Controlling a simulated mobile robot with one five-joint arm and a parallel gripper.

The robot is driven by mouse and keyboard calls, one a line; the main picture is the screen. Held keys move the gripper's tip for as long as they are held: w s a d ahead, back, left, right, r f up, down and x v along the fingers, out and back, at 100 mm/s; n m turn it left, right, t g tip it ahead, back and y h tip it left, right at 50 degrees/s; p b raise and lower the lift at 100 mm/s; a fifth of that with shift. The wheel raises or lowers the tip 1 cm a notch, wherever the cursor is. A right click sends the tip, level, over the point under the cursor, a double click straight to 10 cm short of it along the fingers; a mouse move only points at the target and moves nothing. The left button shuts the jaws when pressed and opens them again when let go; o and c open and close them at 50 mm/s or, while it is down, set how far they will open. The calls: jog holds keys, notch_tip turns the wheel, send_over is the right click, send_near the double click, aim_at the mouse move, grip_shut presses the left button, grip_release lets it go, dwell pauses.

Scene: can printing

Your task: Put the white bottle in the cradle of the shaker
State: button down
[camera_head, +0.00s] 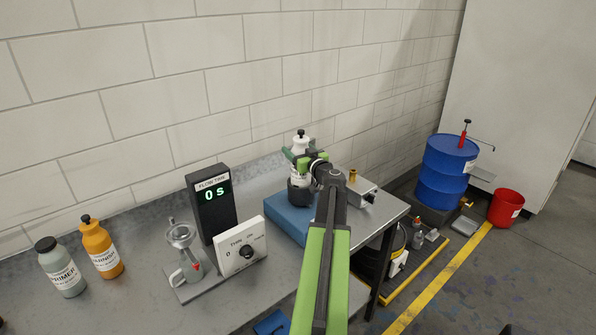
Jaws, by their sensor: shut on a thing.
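The white bottle (299,174) with a black cap stands upright over the blue shaker (286,217) on the metal bench. My gripper (301,156) is shut on the bottle's upper part, with its green fingers around it. The bottle's lower end is at the dark round cradle (298,192) on top of the shaker. I cannot tell whether it rests on the cradle's floor. My arm hides the right side of the shaker.
A black timer (212,212) reading "0 s", a white dial box (241,246) and a flow cup stand (183,262) are left of the shaker. Orange (101,248) and grey (61,268) bottles stand further left. A small metal device (361,190) is right. A blue drum (446,170) stands on the floor.

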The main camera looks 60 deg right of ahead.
notch_tip(320, 180, down, 4)
jog(key=b, duration=0.3)
jog(key=shift+r, duration=0.2)
jog(key=shift+f+b, duration=0.15)
jog(key=shift+b, duration=0.2)
jog(key=shift+c, duration=1)
grip_release()
jog(key=shift+s, duration=0.1)
